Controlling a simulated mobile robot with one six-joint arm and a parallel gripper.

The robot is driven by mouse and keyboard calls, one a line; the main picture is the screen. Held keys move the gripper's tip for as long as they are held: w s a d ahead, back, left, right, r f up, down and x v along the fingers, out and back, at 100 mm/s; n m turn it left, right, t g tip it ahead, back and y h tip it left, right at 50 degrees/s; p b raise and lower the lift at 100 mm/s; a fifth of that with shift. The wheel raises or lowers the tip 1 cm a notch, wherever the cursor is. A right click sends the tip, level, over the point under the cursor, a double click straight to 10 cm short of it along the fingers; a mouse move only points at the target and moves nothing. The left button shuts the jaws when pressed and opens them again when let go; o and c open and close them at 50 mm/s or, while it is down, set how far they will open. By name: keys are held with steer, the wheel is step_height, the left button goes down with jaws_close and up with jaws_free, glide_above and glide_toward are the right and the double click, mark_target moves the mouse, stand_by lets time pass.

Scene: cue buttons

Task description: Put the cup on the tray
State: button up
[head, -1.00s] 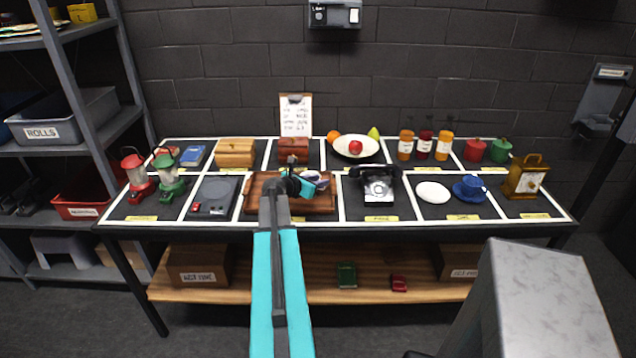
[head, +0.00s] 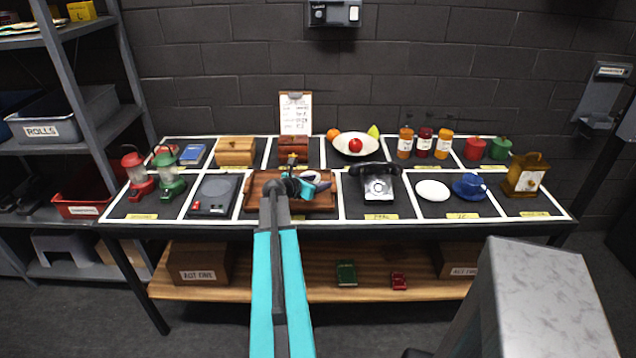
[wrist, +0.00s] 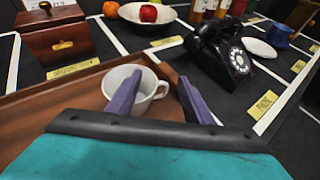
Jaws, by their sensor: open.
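The white cup (wrist: 114,82) stands upright on the brown wooden tray (wrist: 50,118), toward the tray's right end. Its handle points right in the wrist view. My gripper (wrist: 158,77) is open, with its two purple fingers apart. The left finger overlaps the cup's body in the picture, and the handle shows between the fingers; I cannot tell whether they touch. In the head view my gripper (head: 312,184) is over the tray (head: 262,199), partly hiding the small pale cup (head: 311,175).
A black rotary telephone (head: 378,184) stands close right of the tray. A wooden box (wrist: 55,38) and a fruit bowl (head: 356,146) are behind. A white plate (head: 432,191) and a blue cup (head: 469,185) are farther right. A grey flat device (head: 214,196) lies left of the tray.

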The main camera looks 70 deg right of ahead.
steer(key=shift+a+r, duration=0.1)
steer(key=shift+r, duration=0.1)
steer(key=shift+b+v, duration=1)
steer(key=shift+v, duration=4.95)
steer(key=shift+f, duration=0.1)
